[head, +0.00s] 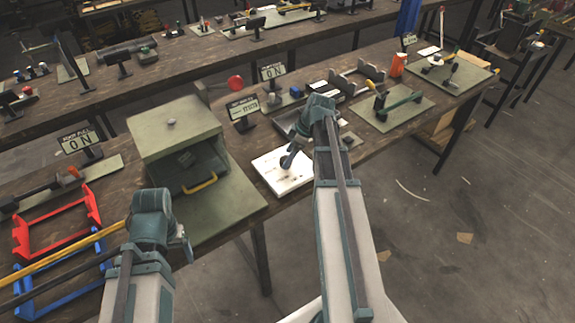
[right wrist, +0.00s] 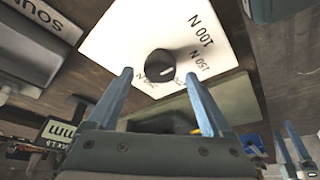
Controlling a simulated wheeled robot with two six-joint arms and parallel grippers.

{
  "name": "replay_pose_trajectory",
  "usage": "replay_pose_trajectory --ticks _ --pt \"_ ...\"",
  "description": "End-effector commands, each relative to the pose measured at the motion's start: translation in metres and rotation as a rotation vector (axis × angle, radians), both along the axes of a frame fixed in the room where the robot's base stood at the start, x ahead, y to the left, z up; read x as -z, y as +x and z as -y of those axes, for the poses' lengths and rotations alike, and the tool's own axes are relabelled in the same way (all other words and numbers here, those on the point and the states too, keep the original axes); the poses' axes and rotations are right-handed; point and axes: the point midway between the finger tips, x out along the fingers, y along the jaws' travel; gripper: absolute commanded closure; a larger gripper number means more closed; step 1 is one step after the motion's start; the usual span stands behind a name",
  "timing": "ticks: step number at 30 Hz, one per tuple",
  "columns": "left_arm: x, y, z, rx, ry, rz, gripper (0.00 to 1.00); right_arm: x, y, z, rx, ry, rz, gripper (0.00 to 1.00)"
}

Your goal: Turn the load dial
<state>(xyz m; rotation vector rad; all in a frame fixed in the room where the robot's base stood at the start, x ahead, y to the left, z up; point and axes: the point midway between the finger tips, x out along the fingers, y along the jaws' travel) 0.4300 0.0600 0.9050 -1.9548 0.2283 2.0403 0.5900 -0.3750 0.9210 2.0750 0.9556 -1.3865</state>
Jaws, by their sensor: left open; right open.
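The load dial is a round black knob (right wrist: 160,62) on a white plate (right wrist: 120,42) printed "100 N" and "150 N", with another marking partly hidden. A small light mark shows on the knob. In the head view the plate (head: 270,176) lies on the bench right of the green press, under my right gripper. My right gripper (head: 289,161) is open; in its wrist view the fingers (right wrist: 158,72) lie to either side of the knob in the picture. Contact cannot be told. My left gripper (head: 186,246) is open and empty, in front of the press.
The green press box (head: 175,125) with a yellow handle (head: 201,183) stands left of the plate. A red frame (head: 95,205) and a blue frame (head: 58,298) are at the left. Small signs and fixtures stand behind the plate. The floor at right is open.

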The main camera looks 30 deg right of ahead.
Motion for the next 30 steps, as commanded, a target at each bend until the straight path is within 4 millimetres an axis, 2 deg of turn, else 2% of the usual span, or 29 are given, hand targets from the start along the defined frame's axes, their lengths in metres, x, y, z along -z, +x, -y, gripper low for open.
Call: replay_pose_trajectory --ticks 1,3,14,27,30 --pt "0.0105 0.0 0.0 0.0 0.0 0.0 0.18 0.0105 0.0018 -0.0019 -0.001 0.0 0.0 0.16" --pt "0.0141 0.0 0.0 0.0 0.0 0.0 0.18 0.0141 0.0032 -0.0037 0.0 0.0 0.0 0.16" --pt "0.0145 -0.0001 0.0 0.0 0.0 0.0 0.18 0.0145 0.0042 -0.005 0.0 0.0 0.0 0.18" --pt "0.0146 0.0 0.0 0.0 0.0 0.0 0.18 0.0146 0.004 -0.005 0.0 0.0 0.0 0.97" --pt "0.0146 0.0 0.0 0.0 0.0 0.0 0.18 0.0146 0.004 -0.005 0.001 0.0 0.0 1.0"
